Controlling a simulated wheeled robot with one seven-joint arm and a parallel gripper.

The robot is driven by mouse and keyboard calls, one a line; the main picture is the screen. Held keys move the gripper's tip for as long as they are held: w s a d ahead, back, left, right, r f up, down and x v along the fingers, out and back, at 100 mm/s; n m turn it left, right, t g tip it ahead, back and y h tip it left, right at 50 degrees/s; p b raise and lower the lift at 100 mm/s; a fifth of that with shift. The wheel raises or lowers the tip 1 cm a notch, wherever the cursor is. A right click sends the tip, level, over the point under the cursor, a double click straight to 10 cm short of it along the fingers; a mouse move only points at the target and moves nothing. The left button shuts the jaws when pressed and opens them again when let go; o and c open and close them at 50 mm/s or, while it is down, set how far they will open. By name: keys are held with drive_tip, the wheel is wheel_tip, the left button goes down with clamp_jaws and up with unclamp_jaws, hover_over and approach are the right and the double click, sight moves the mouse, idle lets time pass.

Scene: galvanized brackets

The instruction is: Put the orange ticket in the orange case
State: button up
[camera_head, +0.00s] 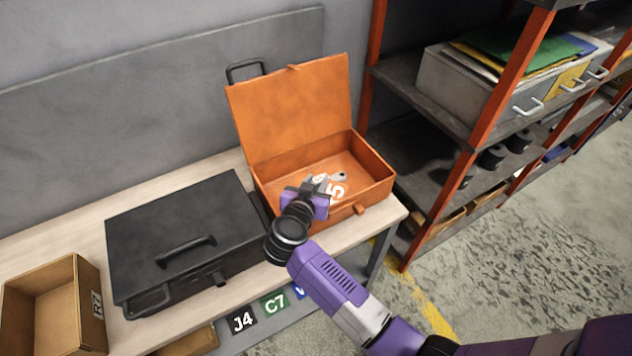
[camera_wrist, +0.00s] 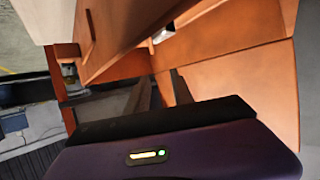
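The orange case (camera_head: 376,168) stands open on the bench, its lid raised at the back. The orange ticket (camera_head: 338,190) with white characters shows inside the case, partly hidden by my gripper; it blends with the orange floor, so its edges are hard to make out. My gripper (camera_head: 320,184) is over the case's opening, pointing in, right beside the ticket. In the wrist view its two dark fingers (camera_wrist: 162,90) stand apart with orange surface between them, and I see nothing held. A small white patch (camera_wrist: 163,35) shows beyond the fingers.
A shut black case (camera_head: 165,225) lies left of the orange case. A cardboard box (camera_head: 85,290) marked R7 stands at the bench's left. A shelf rack (camera_head: 480,120) with orange posts is on the right. Signs J4 (camera_head: 242,320) and C7 (camera_head: 274,305) show below the bench.

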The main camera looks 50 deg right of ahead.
drive_tip(key=shift+r, duration=0.1)
drive_tip(key=r+b+v, duration=0.1)
drive_tip(key=v, duration=1.1)
drive_tip(key=s+d+r+n+t+h, duration=0.2)
drive_tip(key=s+r+t, duration=0.8)
drive_tip(key=s+r, duration=0.3)
drive_tip(key=s+a+f+n+g+y, duration=0.1)
drive_tip(key=s+a+f+n+y, duration=0.2)
drive_tip(key=s+a+n+y, duration=0.2)
drive_tip(key=s+a+f+n+y, duration=0.3)
drive_tip(key=s+a+n+y, duration=0.2)
drive_tip(key=s+y, duration=0.3)
drive_tip(key=s+a, duration=0.1)
drive_tip(key=s, duration=0.2)
drive_tip(key=shift+a+g+y, duration=0.3)
drive_tip(key=shift+g+y, duration=0.1)
